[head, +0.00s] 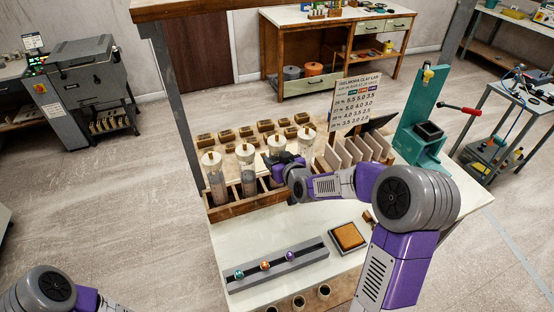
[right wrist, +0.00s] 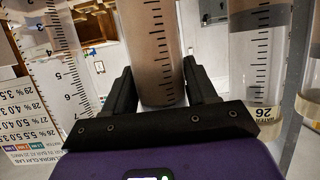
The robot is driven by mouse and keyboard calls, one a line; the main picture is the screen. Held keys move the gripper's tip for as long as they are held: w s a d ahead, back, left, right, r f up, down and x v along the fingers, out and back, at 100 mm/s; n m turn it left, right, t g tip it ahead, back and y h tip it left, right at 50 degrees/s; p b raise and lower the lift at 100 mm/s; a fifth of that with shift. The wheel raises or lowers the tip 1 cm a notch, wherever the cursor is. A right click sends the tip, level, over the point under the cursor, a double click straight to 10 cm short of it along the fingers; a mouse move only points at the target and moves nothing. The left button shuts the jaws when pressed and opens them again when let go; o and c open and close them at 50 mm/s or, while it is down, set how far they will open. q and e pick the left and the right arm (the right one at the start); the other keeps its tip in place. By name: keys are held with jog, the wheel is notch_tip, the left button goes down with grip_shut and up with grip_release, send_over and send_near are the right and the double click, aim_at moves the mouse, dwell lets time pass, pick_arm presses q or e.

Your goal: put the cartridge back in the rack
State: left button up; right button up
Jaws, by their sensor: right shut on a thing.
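A wooden rack (head: 238,208) stands on the white-topped bench, with several clear graduated cartridges with pale caps upright in or above it. My right gripper (head: 280,171) is shut on one cartridge (head: 275,145), third from the left. In the right wrist view that brown-filled cartridge (right wrist: 153,45) stands between the two black fingers of the gripper (right wrist: 161,88). Other cartridges flank it there, one on the left (right wrist: 52,65) and one labelled 26 on the right (right wrist: 257,60). The held cartridge's lower end is hidden, so I cannot tell how it sits in its slot. My left gripper is out of view.
A printed board (head: 355,102) and a teal press with a red lever (head: 420,125) stand to the right. Small brown blocks (head: 245,132) lie behind the rack. In front are a grey strip with coloured knobs (head: 265,266) and a brown-topped tile (head: 347,237).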

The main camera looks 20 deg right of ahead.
jog(key=shift+b, duration=0.3)
dwell(0.7)
jog(key=o, duration=1.5)
jog(key=shift+f, duration=0.1)
jog(key=shift+o, duration=0.2)
jog(key=shift+s, duration=0.15)
jog(key=v, duration=0.7)
jog(key=shift+s, duration=0.2)
